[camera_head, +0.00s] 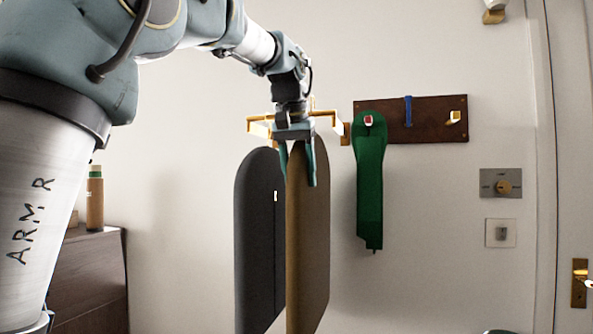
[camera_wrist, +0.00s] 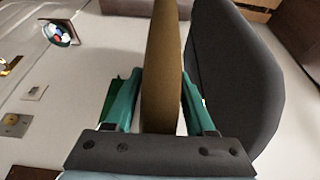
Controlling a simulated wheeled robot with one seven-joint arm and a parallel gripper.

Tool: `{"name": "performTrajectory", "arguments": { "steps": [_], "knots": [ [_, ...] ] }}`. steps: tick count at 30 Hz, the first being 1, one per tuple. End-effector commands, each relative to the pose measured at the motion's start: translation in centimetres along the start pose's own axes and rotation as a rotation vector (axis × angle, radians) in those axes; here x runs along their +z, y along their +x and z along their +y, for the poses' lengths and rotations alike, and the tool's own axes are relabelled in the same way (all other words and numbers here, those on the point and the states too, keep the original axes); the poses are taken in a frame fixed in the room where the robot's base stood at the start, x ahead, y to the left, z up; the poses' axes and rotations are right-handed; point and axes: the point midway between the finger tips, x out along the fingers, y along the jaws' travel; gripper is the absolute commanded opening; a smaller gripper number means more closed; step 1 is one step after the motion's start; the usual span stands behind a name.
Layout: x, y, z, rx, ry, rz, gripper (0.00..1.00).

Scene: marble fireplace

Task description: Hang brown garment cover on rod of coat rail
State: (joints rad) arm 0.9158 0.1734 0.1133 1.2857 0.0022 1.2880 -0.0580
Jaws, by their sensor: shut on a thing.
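The brown garment cover (camera_head: 309,240) hangs upright below my gripper (camera_head: 298,168). My gripper's teal fingers are shut on its upper part, one on each side. The wrist view shows the brown cover (camera_wrist: 160,60) edge-on between the fingers. The brass coat rail (camera_head: 261,127) shows on both sides of my wrist; its middle is hidden behind the wrist. A dark grey garment cover (camera_head: 258,240) hangs just left of the brown one, its top near the rail. I cannot tell whether the brown cover's top touches the rod.
A wooden hook board (camera_head: 425,119) is on the wall to the right, with a green item (camera_head: 369,185) hanging from it. A wooden cabinet (camera_head: 95,275) with a bottle (camera_head: 95,200) stands at left. Wall switches (camera_head: 501,184) and a door (camera_head: 578,160) are at right.

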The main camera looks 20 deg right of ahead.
Motion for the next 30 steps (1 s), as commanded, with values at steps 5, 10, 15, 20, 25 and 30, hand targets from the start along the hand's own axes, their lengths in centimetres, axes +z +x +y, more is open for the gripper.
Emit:
{"name": "performTrajectory", "arguments": {
  "steps": [5, 10, 15, 20, 25, 30],
  "knots": [
    [-1.4, 0.2, 0.0, -0.001, 0.0, 0.004, 0.0],
    [-2.5, 0.7, 0.0, -0.001, 0.0, 0.003, 0.0],
    [-2.6, 2.0, 0.0, -0.001, 0.0, 0.002, 0.0],
    [-2.2, 2.9, 0.0, -0.001, -0.001, 0.003, 0.0],
    [-1.9, 3.5, 0.0, 0.0, -0.001, 0.004, 0.0],
    [-1.9, 3.7, 0.0, 0.0, -0.001, 0.004, 0.0]
  ]
}}
